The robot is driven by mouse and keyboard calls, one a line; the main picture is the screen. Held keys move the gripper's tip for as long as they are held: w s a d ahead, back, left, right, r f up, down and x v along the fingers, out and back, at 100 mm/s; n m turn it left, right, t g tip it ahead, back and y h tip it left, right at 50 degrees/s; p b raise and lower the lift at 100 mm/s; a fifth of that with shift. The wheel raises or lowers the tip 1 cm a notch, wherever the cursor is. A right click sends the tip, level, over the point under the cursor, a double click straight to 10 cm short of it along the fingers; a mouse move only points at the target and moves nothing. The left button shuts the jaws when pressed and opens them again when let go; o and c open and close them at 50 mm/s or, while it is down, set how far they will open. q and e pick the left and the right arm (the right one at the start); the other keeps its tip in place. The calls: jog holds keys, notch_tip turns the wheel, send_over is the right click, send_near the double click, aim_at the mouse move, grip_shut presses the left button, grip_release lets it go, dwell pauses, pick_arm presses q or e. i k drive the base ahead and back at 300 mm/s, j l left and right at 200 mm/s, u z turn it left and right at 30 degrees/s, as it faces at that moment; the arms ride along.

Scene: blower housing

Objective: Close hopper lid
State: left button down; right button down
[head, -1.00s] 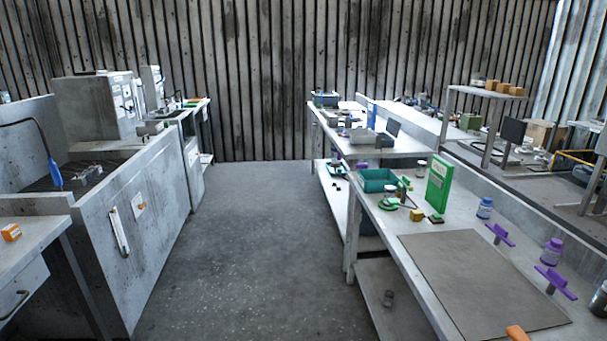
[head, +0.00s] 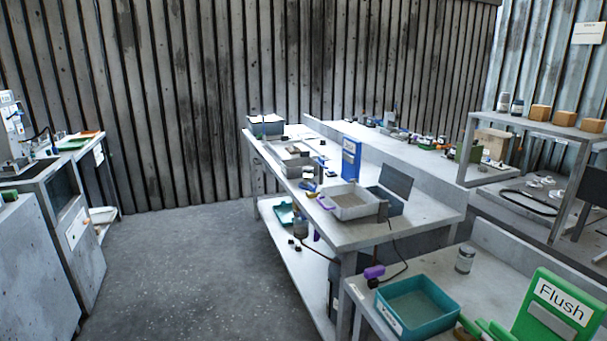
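Neither of my grippers is in view. I cannot surely tell which thing is the hopper. On the middle bench (head: 425,222) a dark grey panel (head: 396,179) stands tilted up behind a low blue-grey box (head: 386,202). It looks like a raised lid or a screen, and I cannot tell which. A pale open tray (head: 350,201) sits just left of it. At the far left edge stands part of a pale machine (head: 12,125).
A teal bin (head: 417,305) and a green "Flush" sign (head: 556,310) stand on the near right bench. A blue holder (head: 351,158) stands farther back. A raised shelf (head: 545,125) holds several boxes. The grey floor (head: 200,275) between left units and benches is clear.

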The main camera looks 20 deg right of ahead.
aim_at(400, 183)
jog(key=i, duration=1.6)
